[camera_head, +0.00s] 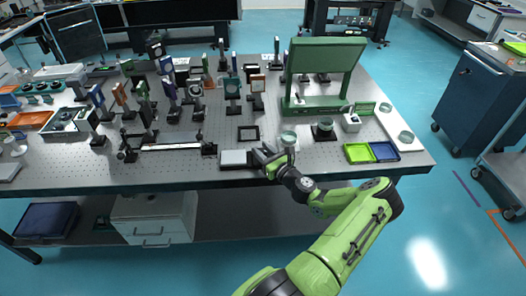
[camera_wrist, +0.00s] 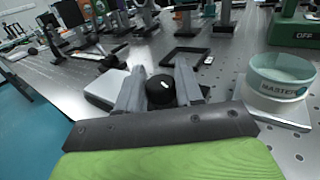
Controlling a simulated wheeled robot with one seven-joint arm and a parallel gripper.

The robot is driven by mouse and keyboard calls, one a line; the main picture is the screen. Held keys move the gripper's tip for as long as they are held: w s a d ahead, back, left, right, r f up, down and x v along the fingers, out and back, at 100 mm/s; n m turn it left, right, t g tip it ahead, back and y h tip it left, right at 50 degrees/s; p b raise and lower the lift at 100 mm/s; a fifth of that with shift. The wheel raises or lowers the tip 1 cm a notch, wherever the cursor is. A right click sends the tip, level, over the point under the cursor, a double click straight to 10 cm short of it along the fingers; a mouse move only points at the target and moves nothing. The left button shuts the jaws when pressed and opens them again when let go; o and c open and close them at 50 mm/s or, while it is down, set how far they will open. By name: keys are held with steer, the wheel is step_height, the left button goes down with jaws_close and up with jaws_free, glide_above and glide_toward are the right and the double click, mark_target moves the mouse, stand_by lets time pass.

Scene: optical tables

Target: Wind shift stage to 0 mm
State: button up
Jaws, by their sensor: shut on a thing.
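The shift stage (camera_head: 236,158) is a low block with a light top near the front edge of the optical table. It also shows in the wrist view (camera_wrist: 104,88), left of the fingers. A round black knob (camera_wrist: 160,91) is between the two grey fingers of my gripper (camera_wrist: 158,82). My gripper (camera_head: 264,157) reaches the stage's right side and is shut on the knob. The fingers hide the sides of the knob, and no scale or reading on the stage is legible.
A clear dish marked MASTER (camera_wrist: 280,75) stands close to the right of my gripper. A black square frame (camera_head: 248,133) lies behind the stage. Green and blue trays (camera_head: 358,153) lie farther right. Several optics posts stand at the back left.

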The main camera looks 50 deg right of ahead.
steer(key=shift+y, duration=0.3)
steer(key=n+y+b, duration=0.1)
steer(key=y, duration=0.1)
steer(key=n+y+b, duration=0.2)
steer(key=y, duration=0.1)
steer(key=shift+d+f+n+t, duration=0.1)
steer(key=shift+f+n+t, duration=0.05)
steer(key=shift+n+t, duration=0.2)
steer(key=shift+n+y+b, duration=1.05)
steer(key=shift+y+b, duration=0.1)
steer(key=shift+y, duration=0.55)
steer(key=shift+y, duration=0.3)
steer(key=o, duration=0.9)
steer(key=v, duration=1.5)
steer(key=shift+s+r+p, duration=0.3)
steer(key=shift+s+r, duration=0.1)
steer(key=shift+r, duration=0.05)
